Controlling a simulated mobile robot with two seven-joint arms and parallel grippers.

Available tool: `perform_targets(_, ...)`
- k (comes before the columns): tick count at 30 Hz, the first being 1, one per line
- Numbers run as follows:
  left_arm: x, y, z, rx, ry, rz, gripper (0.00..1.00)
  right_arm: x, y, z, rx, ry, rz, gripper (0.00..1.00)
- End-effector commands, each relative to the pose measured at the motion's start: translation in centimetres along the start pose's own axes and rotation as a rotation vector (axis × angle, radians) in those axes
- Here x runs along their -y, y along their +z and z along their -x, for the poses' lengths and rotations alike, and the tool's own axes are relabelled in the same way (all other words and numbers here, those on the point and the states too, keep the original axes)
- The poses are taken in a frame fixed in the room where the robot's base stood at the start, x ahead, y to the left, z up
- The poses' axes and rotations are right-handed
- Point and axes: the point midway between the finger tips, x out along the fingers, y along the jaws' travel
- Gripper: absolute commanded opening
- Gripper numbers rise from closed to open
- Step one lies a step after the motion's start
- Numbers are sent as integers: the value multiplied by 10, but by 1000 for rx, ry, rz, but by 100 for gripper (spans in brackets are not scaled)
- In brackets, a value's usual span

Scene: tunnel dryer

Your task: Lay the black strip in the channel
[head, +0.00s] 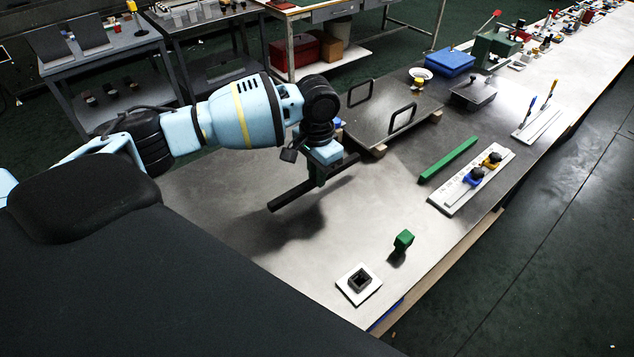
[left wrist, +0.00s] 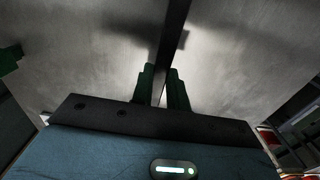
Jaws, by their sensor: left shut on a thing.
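My left gripper (head: 318,179) is shut on the black strip (head: 286,198) and holds it above the grey metal table. The strip is long and straight, gripped away from its ends, with its shadow on the table below. In the left wrist view, the green fingers of the left gripper (left wrist: 164,72) close on the strip (left wrist: 173,32), which runs away between them. A long green bar (head: 447,160) lies on the table to the right of the gripper. It may be the channel, but I cannot make out a groove. My right gripper is not in view.
A white plate with a dark square socket (head: 345,285) and a green block (head: 403,240) are near the front edge. A white board (head: 447,198) with blue and yellow pieces lies right of the green bar. A handled plate (head: 370,128) stands behind. The table's middle is clear.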

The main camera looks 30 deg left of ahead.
Motion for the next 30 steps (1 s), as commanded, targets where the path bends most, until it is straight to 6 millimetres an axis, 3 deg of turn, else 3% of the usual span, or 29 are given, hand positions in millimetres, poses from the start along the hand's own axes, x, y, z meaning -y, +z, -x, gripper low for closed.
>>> perform_targets(3,1,1,-20,3,-1,0,0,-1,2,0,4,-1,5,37)
perform_targets(7,1,0,-33,1,-1,0,0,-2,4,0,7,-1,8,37)
perform_targets(20,0,0,-38,-1,-1,0,0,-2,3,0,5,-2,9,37)
perform_targets(21,0,0,-38,-1,-1,0,18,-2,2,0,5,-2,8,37)
perform_targets(25,0,0,-38,-1,-2,0,35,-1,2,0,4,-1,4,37)
perform_targets(30,0,0,-38,-1,-1,0,37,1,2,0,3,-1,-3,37)
